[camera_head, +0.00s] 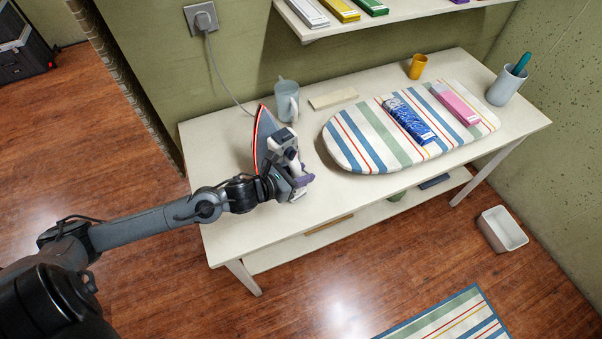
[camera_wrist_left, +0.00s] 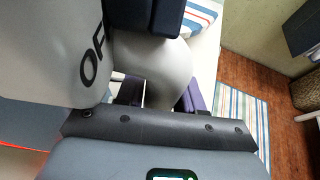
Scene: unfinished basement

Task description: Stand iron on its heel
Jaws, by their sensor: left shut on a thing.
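The iron (camera_head: 264,136) is near the left end of the white table, tilted up steeply with its tip upward and its dark, red-edged soleplate facing away from my gripper. My left gripper (camera_head: 298,180) is shut on the iron's pale handle, low over the table. In the left wrist view, the handle (camera_wrist_left: 166,72) passes between the fingers, beside the iron's pale body with dark lettering. The gripper hides the iron's heel, so I cannot tell whether it touches the tabletop. My right gripper is not in view.
A cord runs from the wall outlet (camera_head: 201,18) down toward the iron. A striped ironing board (camera_head: 352,140) carries blue and pink packs. The front middle of the white table (camera_head: 330,205) is clear.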

